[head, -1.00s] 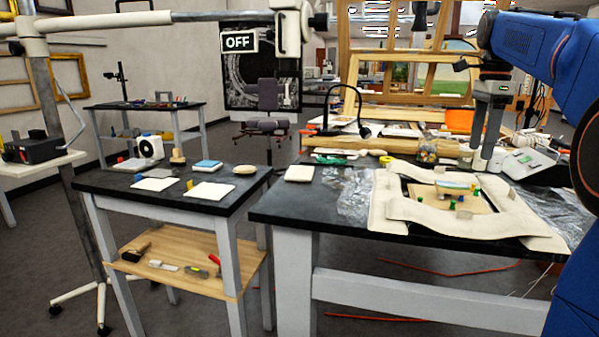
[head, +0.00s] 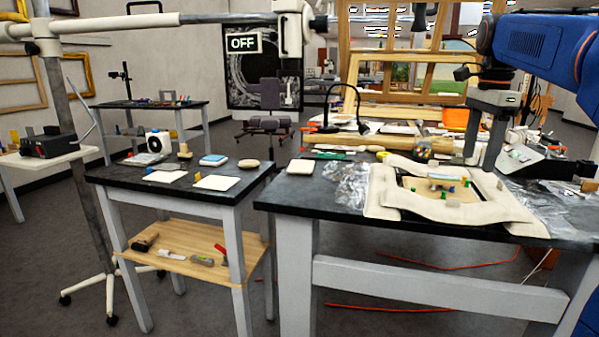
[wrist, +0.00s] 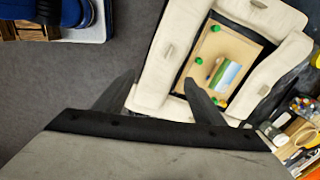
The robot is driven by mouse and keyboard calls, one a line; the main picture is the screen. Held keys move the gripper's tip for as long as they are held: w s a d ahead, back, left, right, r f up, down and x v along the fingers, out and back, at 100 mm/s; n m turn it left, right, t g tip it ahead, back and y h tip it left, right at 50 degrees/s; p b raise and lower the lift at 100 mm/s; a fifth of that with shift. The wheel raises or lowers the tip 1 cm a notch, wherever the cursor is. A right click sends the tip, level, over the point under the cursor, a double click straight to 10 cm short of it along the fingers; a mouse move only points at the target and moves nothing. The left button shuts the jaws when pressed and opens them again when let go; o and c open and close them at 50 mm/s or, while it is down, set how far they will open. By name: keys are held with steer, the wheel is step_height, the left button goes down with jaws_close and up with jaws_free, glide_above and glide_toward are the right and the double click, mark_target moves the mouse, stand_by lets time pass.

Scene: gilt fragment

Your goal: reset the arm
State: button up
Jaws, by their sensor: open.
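My gripper (wrist: 158,85) shows in the wrist view with its two dark fingers spread apart and nothing between them. Past the fingers lies a cream padded surround (wrist: 160,65) with a tan board (wrist: 215,50) inside it. A small piece with a blue and green face (wrist: 228,76) lies on the board, with green pegs (wrist: 199,60) around it. In the head view my blue arm comes in at the upper right; I cannot make out the fingertips there. The padded surround (head: 400,207) sits on the right-hand dark table.
The dark worktable (head: 300,200) also bears crumpled clear plastic (head: 348,190), a jar (head: 422,150) and a white pad (head: 301,166). A smaller table (head: 120,176) with cards and small items stands to its left. A white stand (head: 105,255) is at far left. Grey floor lies between.

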steer(key=s+a+f+n+t, duration=0.1)
steer(key=s+a+f+n, duration=0.3)
steer(key=s+f, duration=0.5)
steer(key=s+a+f+n+t, duration=0.1)
steer(key=s+a+f+n, duration=0.3)
steer(key=s+f+n, duration=0.4)
steer(key=s+a+f+n+t, duration=0.2)
steer(key=s+a+f+n, duration=0.3)
steer(key=s+f, duration=0.5)
steer(key=shift+f+n, duration=0.9)
steer(key=shift+f, duration=0.05)
steer(key=shift+s, duration=0.1)
